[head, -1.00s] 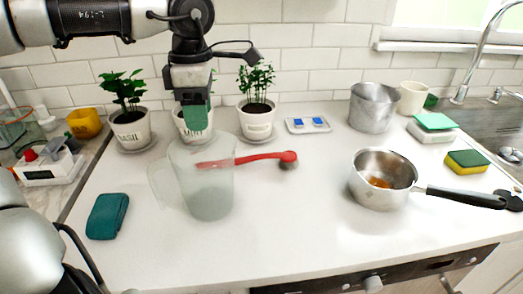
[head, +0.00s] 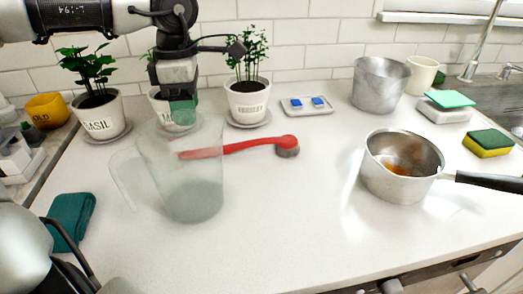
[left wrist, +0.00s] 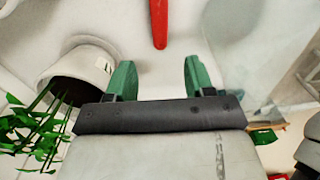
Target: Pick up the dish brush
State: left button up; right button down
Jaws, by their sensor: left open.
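The dish brush (head: 250,145) has a red handle and a grey round head. It lies on the white counter, with its handle end seen through the clear pitcher (head: 190,185) in the head view. My left gripper (head: 182,112) has green fingers and is above the counter, near the pitcher's top and the handle end. In the left wrist view my left gripper (left wrist: 158,80) is open and empty, with the red handle (left wrist: 159,22) ahead of the gap between its fingers, apart from them. My right gripper is not in view.
Potted plants, including the basil pot (head: 100,118) and another pot (head: 248,102), stand along the back wall. A teal cloth (head: 70,220) lies at left. The front middle counter is clear.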

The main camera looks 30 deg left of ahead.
pick_arm(q)
notch_tip(320, 180, down, 4)
jog(key=shift+s+d+f, duration=0.1)
jog(key=shift+s, duration=0.05)
jog(key=f, duration=0.3)
jog(key=f+b, duration=0.1)
jog(key=f, duration=0.1)
jog(key=shift+s+a, duration=0.2)
jog(key=shift+a, duration=0.05)
jog(key=shift+f, duration=0.1)
jog(key=c, duration=0.9)
grip_shut()
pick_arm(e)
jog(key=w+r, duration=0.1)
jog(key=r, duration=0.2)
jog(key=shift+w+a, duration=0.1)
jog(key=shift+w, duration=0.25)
pick_arm(q)
jog(key=shift+r, duration=0.2)
